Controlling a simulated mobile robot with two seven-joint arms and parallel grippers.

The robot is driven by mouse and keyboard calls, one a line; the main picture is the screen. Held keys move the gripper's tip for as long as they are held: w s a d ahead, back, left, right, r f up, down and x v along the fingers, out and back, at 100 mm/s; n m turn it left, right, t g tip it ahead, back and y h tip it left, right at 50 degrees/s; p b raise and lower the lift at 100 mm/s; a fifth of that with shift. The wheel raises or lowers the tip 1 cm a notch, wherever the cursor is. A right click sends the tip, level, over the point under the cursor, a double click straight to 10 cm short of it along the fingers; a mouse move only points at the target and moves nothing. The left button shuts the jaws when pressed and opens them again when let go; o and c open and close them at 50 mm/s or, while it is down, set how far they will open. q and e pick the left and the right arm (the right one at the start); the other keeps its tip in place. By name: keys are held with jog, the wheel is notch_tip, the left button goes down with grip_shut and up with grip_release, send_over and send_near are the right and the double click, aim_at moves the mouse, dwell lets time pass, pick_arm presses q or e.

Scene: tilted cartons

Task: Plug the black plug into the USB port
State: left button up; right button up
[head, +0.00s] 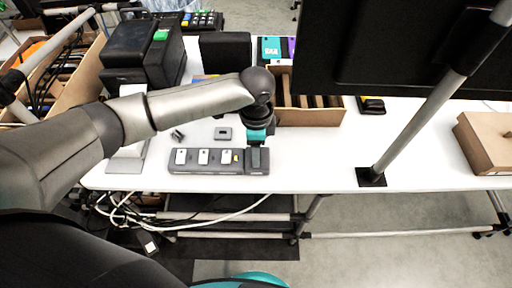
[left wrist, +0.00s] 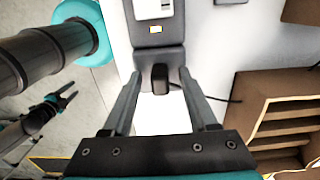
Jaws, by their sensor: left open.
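My left gripper (head: 257,155) points down at the right end of a grey strip-shaped dock (head: 188,168) on the white table. In the left wrist view the gripper (left wrist: 160,77) is open, with one finger on each side of a small black plug (left wrist: 160,80). The plug sits at the end of the dock (left wrist: 150,58), and a thin dark cable runs off to its right. No USB port can be made out. A dark forked shape, which looks like my right gripper (left wrist: 68,98), shows small at the lower left of the wrist view.
White modules (head: 203,157) sit on the dock. A small grey piece (head: 223,133) and a dark one (head: 178,134) lie behind it. A cardboard organizer (head: 310,115) stands behind my gripper. A monitor stand (head: 372,177) and brown box (head: 485,142) are right, with clear table between.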

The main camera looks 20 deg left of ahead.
pick_arm(q)
jog(key=shift+r, duration=0.1)
notch_tip(320, 180, up, 15)
jog(key=p, duration=0.2)
dwell(0.6)
